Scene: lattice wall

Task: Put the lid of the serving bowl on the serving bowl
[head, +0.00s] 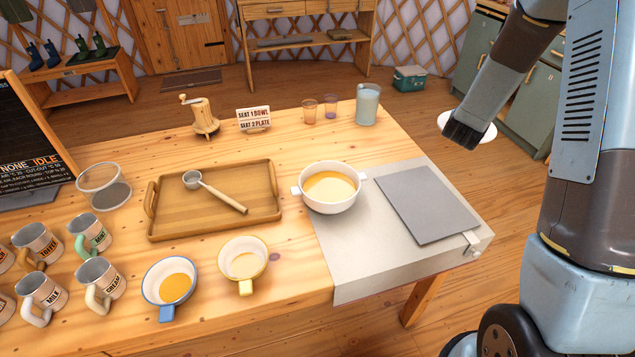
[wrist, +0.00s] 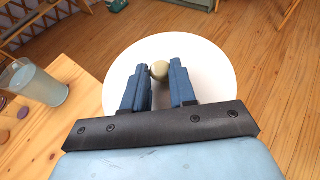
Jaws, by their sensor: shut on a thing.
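The serving bowl (head: 330,187) is white with two side handles and stands uncovered on the light mat at the table's right part, with orange-yellow contents. My gripper (head: 466,136) is to the right of the table, beyond its edge, up and right of the bowl in the head view. In the wrist view my gripper (wrist: 160,78) is shut on the round beige knob (wrist: 159,70) of a white disc-shaped lid (wrist: 205,62). The lid (head: 482,122) shows partly behind the gripper in the head view, held in the air over the floor.
A grey board (head: 427,204) lies right of the bowl. A pitcher (head: 368,104) and two small cups stand at the table's back edge. A wooden tray (head: 215,222) with a ladle lies left of the bowl. Several mugs stand at the left.

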